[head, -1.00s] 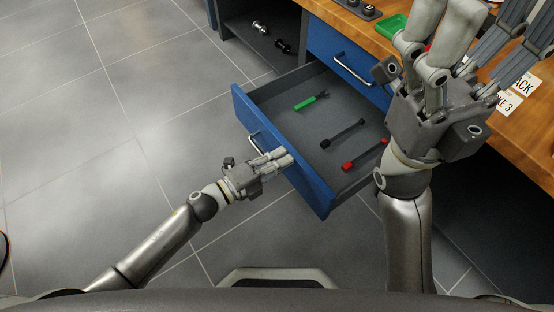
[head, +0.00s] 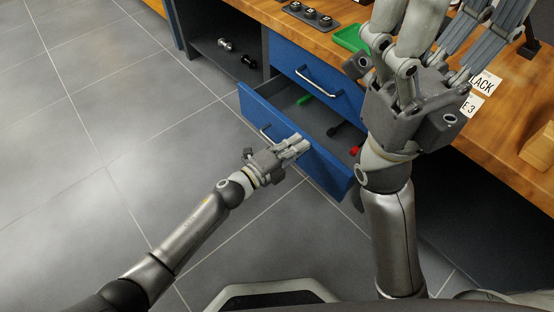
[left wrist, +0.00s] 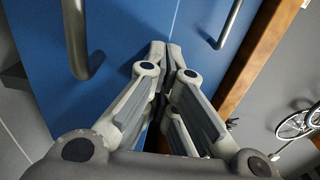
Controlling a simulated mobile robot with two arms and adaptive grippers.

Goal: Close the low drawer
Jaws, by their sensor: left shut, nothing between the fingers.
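The low drawer (head: 325,168) has a blue front and a grey inside, and it stands part way out of the workbench cabinet. Its metal handle (head: 266,132) is on the front. A green-handled tool (head: 304,99) and a red-ended tool (head: 355,150) lie inside. My left gripper (head: 300,145) is shut and empty, with its fingertips at the drawer front, right of the handle. In the left wrist view the closed fingertips (left wrist: 167,48) point at the blue front (left wrist: 120,30); contact is hard to tell. My right gripper (head: 458,35) is open above the worktop, its fingertips cut off.
A shut upper blue drawer (head: 292,58) with a handle sits above the low one. The wooden worktop (head: 500,125) holds a green tray (head: 350,38), labels and a dark holder (head: 312,15). An open shelf with dumbbell-like parts is at left. The grey floor at left is clear.

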